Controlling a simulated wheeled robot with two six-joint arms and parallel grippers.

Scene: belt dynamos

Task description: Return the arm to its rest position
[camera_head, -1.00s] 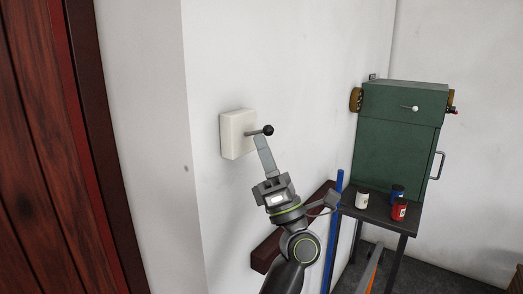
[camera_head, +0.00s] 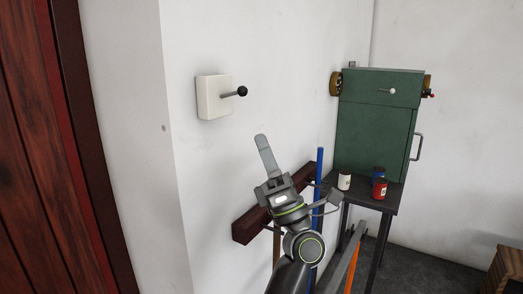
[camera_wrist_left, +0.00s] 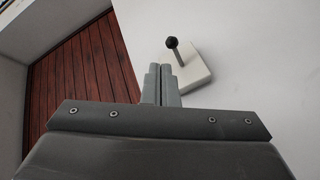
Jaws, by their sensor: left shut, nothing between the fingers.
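My left gripper (camera_head: 262,148) is in the middle of the head view, shut and empty, its fingers pointing up in front of the white wall. It is below and to the right of a white switch box (camera_head: 211,98) with a dark lever knob (camera_head: 242,91), and apart from it. In the left wrist view the closed fingers (camera_wrist_left: 161,72) show at the centre, with the switch box (camera_wrist_left: 192,72) and its black knob (camera_wrist_left: 172,42) beyond them to the right. My right gripper is in neither view.
A dark red wall rack (camera_head: 243,228) with a blue pole (camera_head: 318,190) and an orange tool (camera_head: 350,262) is close to my left arm. A green cabinet (camera_head: 375,125) and a small table with several cans (camera_head: 379,189) stand right. A wooden door (camera_head: 40,150) is left.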

